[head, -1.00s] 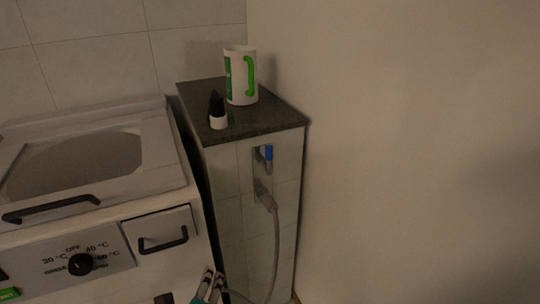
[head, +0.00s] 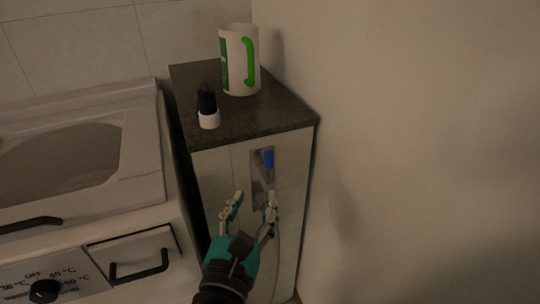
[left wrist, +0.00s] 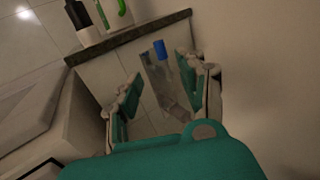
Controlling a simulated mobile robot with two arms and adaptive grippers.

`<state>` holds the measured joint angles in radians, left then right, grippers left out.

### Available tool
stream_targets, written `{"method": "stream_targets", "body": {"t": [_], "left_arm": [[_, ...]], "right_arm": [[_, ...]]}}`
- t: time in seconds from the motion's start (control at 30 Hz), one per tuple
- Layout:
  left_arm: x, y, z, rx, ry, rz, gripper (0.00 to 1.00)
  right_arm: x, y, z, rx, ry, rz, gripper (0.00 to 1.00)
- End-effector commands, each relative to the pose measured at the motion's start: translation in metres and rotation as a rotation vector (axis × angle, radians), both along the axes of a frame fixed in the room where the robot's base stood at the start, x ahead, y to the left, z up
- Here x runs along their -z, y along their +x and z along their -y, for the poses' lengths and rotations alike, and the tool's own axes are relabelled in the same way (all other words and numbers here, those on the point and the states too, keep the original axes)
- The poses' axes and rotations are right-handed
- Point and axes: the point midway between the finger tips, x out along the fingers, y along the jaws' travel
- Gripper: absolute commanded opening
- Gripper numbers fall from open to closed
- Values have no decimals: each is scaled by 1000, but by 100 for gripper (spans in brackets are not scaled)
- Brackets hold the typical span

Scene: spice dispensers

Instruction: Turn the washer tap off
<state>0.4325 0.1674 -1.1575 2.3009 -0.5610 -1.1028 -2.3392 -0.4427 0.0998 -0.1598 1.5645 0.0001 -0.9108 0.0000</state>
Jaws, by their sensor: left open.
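The washer tap (head: 268,159) has a blue handle and sits in a grey recessed plate on the front of the narrow tiled cabinet (head: 220,165). In the left wrist view the blue handle (left wrist: 161,52) shows between and beyond the fingertips. My left gripper (head: 251,203) is open and empty, just below and in front of the tap, its fingers pointing up towards the plate. It also shows in the left wrist view (left wrist: 158,88). The hose connection below the tap is partly hidden by the gripper. My right gripper is not in view.
The washer (head: 75,215) stands left of the cabinet with a narrow dark gap between. A bare wall is close on the right.

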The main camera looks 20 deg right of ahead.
Motion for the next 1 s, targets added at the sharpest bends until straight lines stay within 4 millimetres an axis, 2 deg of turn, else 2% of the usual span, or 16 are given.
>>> {"method": "stream_targets", "body": {"t": [0.3,0.53,0.73,1.0], "left_arm": [[1,61,38,-1,-1,-1,41],[1,96,60,0,-1,-2,41],[1,112,69,0,0,-1,41],[0,114,71,1,-1,-2,41]], "right_arm": [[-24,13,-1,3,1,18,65],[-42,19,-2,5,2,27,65],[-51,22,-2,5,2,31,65],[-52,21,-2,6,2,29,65]]}}
